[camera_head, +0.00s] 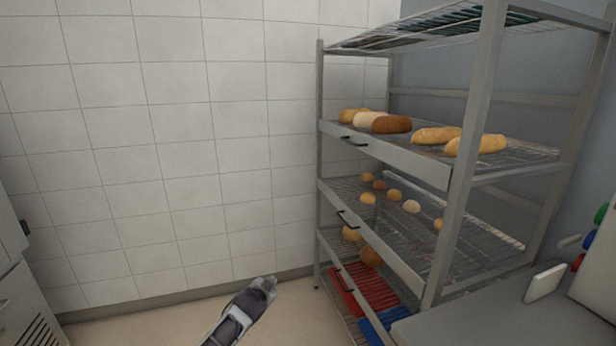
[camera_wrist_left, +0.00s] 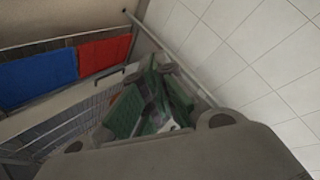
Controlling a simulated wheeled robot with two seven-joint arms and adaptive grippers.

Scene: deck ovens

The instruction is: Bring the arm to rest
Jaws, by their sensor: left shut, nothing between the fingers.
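My left gripper (camera_head: 264,286) shows at the bottom of the head view, in front of the tiled wall and left of the rack. It is shut and holds nothing. In the left wrist view the gripper body fills the lower part, and its dark and green finger parts (camera_wrist_left: 150,105) point toward the rack and wall. My right gripper is not in either view.
A metal rack (camera_head: 468,150) stands on the right with loaves (camera_head: 390,124) and rolls (camera_head: 395,196) on its shelves. Red (camera_head: 362,288) and blue (camera_head: 384,326) trays lie low in it. A grey counter (camera_head: 480,325) is at lower right. Floor left of the rack is clear.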

